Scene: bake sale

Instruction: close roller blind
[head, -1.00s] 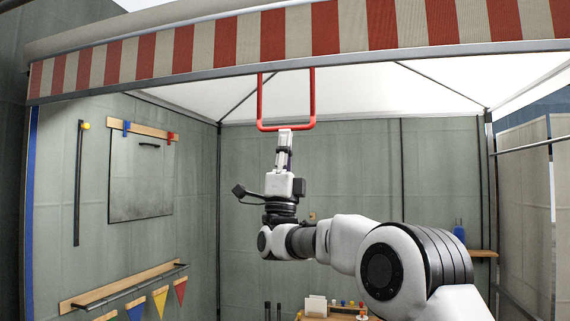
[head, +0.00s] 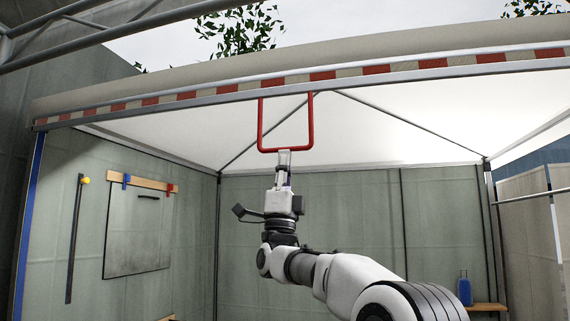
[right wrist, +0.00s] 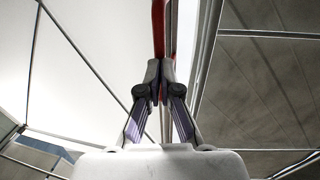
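The roller blind (head: 323,76) shows at the top front of the stall as a thin red-and-cream striped band above a grey bottom bar (head: 200,93). A red U-shaped pull handle (head: 261,125) hangs below this bar. My right gripper (head: 284,154) points up, with its fingers together at the handle's lower crosspiece. In the right wrist view the fingertips (right wrist: 160,70) meet at the red handle (right wrist: 158,25), which runs up from them; the exact contact is partly hidden by the fingers. My left gripper is not in view.
A grey board (head: 137,235) hangs from a wooden rail on the left wall. A blue bottle (head: 464,289) stands on a small shelf (head: 488,307) at right. Metal truss bars (head: 90,35) cross the upper left. Open air surrounds the handle.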

